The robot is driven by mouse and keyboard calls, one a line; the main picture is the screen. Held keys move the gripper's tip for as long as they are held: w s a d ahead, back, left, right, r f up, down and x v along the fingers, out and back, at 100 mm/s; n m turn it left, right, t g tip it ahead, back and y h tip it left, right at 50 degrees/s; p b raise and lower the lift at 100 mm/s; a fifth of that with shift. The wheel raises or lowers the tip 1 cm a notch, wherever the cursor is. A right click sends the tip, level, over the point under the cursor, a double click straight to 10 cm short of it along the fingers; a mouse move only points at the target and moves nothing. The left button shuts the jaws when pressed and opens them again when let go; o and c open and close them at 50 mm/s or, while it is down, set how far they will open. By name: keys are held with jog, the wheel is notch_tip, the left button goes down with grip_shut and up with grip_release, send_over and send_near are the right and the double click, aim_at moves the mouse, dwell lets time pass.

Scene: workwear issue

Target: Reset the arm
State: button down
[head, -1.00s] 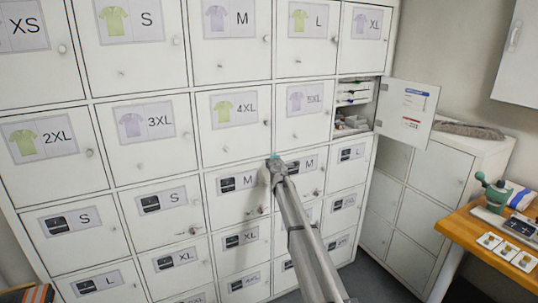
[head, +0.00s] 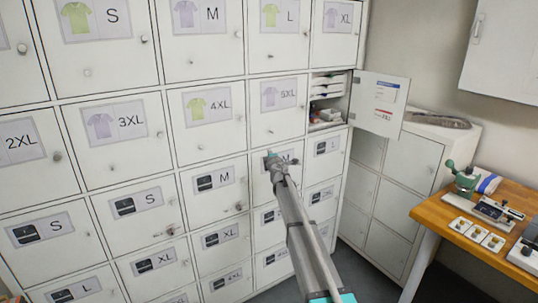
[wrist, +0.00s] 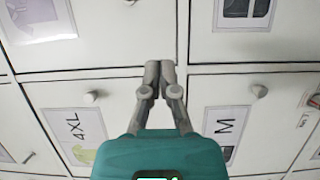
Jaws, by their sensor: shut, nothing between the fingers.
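My gripper (wrist: 159,75) is shut and empty, its two grey fingertips together in the wrist view. In the head view my gripper (head: 272,158) is at the end of my raised arm, in front of the white locker wall (head: 160,150). It covers part of an M label near the 5XL door. In the wrist view the doors labelled 4XL (wrist: 75,128) and M (wrist: 226,125) lie beyond the fingers. I cannot tell whether the fingertips touch the locker front.
One locker door (head: 378,105) stands open at the right, with items inside its compartment (head: 327,100). A lower white cabinet (head: 395,190) stands beside it. A wooden table (head: 440,215) at the right holds a green device (head: 464,180) and small cards.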

jog(key=s+d+f+m+g+h, duration=0.45)
jog(key=s+d+m, duration=0.45)
jog(key=s, duration=0.4)
jog(key=s+d+f+m+g+h, duration=0.3)
jog(key=s+d+f+m+h, duration=0.25)
jog(key=s+d, duration=0.55)
jog(key=s+a+f+m+g+y, duration=0.1)
jog(key=s+f+g+y, duration=0.1)
jog(key=s, duration=0.9)
jog(key=s+a+f+m+g+y, duration=0.2)
jog(key=s+g, duration=0.3)
jog(key=s, duration=0.6)
jog(key=s+a+f+m+g+y, duration=0.1)
jog(key=s+f+m+g+y, duration=0.1)
jog(key=s, duration=0.9)
notch_tip(320, 180, down, 3)
jog(key=shift+a+r+g+y, duration=0.25)
jog(key=shift+g+y, duration=0.15)
jog(key=shift+g, duration=0.25)
jog(key=shift+f+m, duration=0.1)
jog(key=shift+m, duration=0.15)
